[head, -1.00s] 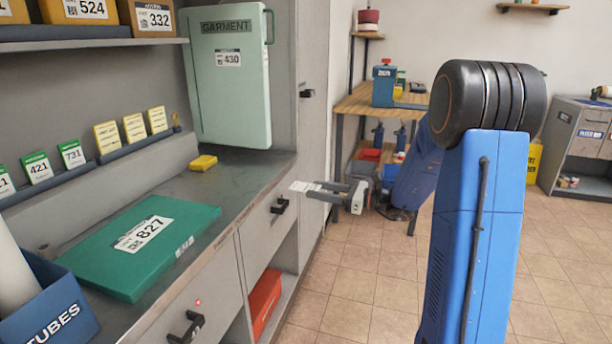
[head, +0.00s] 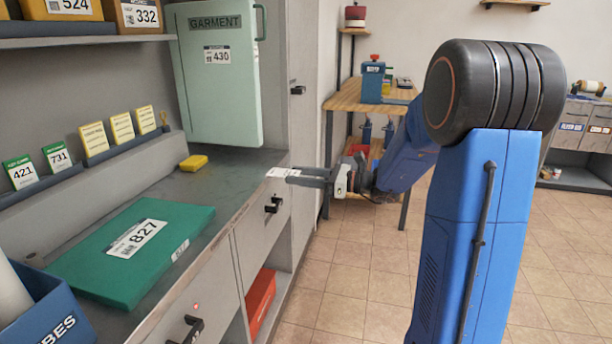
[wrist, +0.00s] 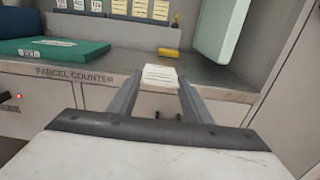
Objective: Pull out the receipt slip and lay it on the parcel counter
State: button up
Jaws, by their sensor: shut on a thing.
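My gripper (head: 308,177) is shut on the receipt slip (head: 281,172), a small white printed paper that sticks out past the fingertips. In the head view the slip is at the right front edge of the parcel counter (head: 225,178). In the wrist view the slip (wrist: 160,76) is between the fingertips, in front of the counter edge marked PARCEL COUNTER (wrist: 75,75). I cannot tell whether the slip touches the counter.
A green parcel marked 827 (head: 110,275) lies on the counter, with a small yellow block (head: 194,162) behind. A pale green GARMENT case (head: 215,100) stands at the back. Drawer handles (head: 273,204) jut from the front.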

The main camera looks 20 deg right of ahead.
jog(key=w+a+f, duration=0.3)
jog(key=w+a, duration=0.2)
jog(key=a, duration=0.1)
jog(key=shift+a+f, duration=0.3)
jog(key=shift+a, duration=0.1)
dwell(0.3)
jog(key=o, duration=1.2)
jog(key=shift+d, duration=0.1)
jog(key=shift+v, duration=4.85)
